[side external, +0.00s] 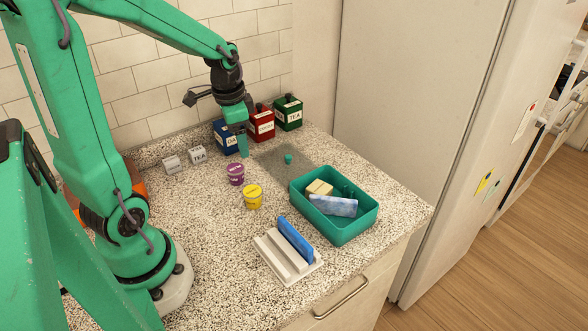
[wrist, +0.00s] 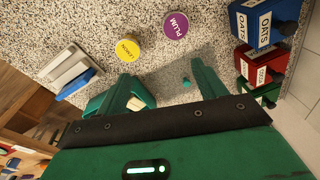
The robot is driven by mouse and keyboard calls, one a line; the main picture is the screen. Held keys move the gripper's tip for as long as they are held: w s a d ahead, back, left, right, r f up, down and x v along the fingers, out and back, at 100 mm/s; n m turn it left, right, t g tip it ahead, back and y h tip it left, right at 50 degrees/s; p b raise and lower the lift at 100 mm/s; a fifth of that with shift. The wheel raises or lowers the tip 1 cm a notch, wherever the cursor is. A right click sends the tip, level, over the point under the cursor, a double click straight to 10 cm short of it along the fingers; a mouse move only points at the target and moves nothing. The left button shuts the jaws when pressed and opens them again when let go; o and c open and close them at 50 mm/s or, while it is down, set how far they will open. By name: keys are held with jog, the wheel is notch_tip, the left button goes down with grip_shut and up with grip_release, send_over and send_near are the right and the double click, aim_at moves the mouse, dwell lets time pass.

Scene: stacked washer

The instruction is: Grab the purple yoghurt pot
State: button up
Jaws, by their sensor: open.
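The purple yoghurt pot (side external: 235,174) stands upright on the speckled counter, left of the canisters in the side view. In the wrist view its lid (wrist: 176,25) reads PLUM, at the top centre. A yellow pot (side external: 252,197) stands close in front of it, and its lid in the wrist view (wrist: 127,47) reads LEMON. My gripper (side external: 242,146) is above the counter near the blue canister, apart from the purple pot. In the wrist view my gripper (wrist: 168,88) shows two green fingers spread apart with nothing held between them.
Blue, red and green canisters (side external: 263,125) line the wall behind my gripper. A teal tub (side external: 345,234) holds a sponge and a block. A white rack (side external: 273,262) holds a blue slab. Two small white blocks (side external: 197,155) stand at left. A small teal piece (side external: 288,159) lies on a grey patch.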

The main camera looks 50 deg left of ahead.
jog(key=m+g, duration=0.1)
send_over(235, 168)
jog(key=shift+h, duration=0.3)
notch_tip(235, 168, down, 5)
jog(key=shift+f, duration=0.15)
jog(key=shift+f, duration=0.1)
jog(key=shift+f, duration=1.2)
jog(key=shift+f, duration=2.6)
jog(key=c, duration=1.1)
jog(key=shift+r, duration=0.15)
